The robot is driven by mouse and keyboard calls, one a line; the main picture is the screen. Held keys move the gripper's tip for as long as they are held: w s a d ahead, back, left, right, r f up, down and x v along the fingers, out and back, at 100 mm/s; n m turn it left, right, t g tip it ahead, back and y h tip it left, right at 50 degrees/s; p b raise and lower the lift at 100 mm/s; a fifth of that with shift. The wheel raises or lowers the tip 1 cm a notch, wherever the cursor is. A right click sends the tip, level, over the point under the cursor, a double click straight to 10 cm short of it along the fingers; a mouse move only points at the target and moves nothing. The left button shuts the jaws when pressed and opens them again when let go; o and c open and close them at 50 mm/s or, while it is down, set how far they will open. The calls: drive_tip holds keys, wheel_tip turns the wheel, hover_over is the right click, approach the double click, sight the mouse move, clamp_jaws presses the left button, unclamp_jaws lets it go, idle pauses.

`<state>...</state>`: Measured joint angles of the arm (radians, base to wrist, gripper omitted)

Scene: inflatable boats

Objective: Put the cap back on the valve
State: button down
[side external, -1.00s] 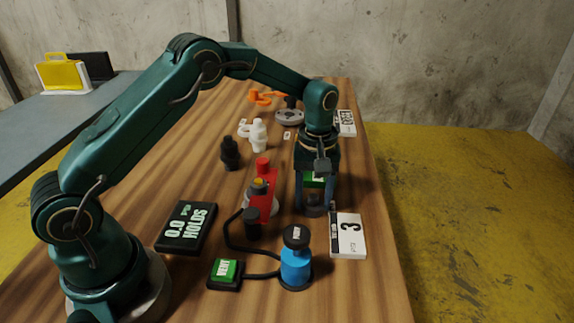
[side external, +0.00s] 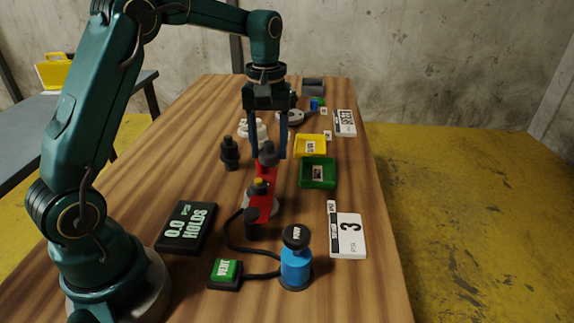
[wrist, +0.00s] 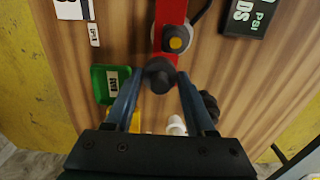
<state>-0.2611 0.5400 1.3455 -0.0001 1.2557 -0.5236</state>
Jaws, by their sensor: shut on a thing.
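A dark cap (side external: 267,154) is held between the fingers of my gripper (side external: 268,152); it also shows in the wrist view (wrist: 159,75), between the fingertips. In the wrist view the red valve body (wrist: 170,15) runs up from behind the cap.
A green tray (side external: 317,184) and a yellow tray (side external: 310,153) lie to the right. A blue pump (side external: 296,267), a green vent button (side external: 225,270) and a black gauge display (side external: 187,227) are in front, with hoses. Black (side external: 229,153) and white fittings stand left of the gripper.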

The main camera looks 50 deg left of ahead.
sight(258, 180)
drive_tip(key=shift+s+a+r, duration=0.35)
drive_tip(key=shift+a+r, duration=0.2)
drive_tip(key=shift+a, duration=0.05)
drive_tip(key=s+d+r, duration=0.2)
drive_tip(key=s, duration=0.1)
drive_tip(key=shift+d+r, duration=0.15)
drive_tip(key=shift+r, duration=0.15)
drive_tip(key=shift+f, duration=3.1)
drive_tip(key=shift+f, duration=0.15)
unclamp_jaws()
wheel_tip(258, 180, up, 7)
idle(0.7)
